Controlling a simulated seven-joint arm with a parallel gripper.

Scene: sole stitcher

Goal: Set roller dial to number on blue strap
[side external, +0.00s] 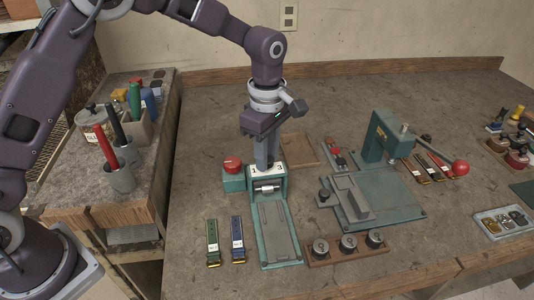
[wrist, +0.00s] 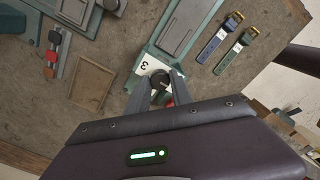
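The roller machine (side external: 268,230) is a teal unit with a long bed and a metal roller (side external: 267,187) at its head. In the wrist view its black dial knob (wrist: 160,78) sits on a white plate (wrist: 147,65) where a "3" is readable. My gripper (wrist: 161,75) points down over the dial, its fingers apart on either side of the knob; contact is not clear. The blue strap (side external: 238,241) lies left of the machine bed and also shows in the wrist view (wrist: 213,41). Its white tag is too small to read.
A green strap (side external: 212,243) lies beside the blue one. A red button on a teal box (side external: 232,168) stands close left of the dial. A lever press (side external: 385,140), a rack of metal rollers (side external: 347,245) and an empty wooden tray (side external: 299,149) are to the right.

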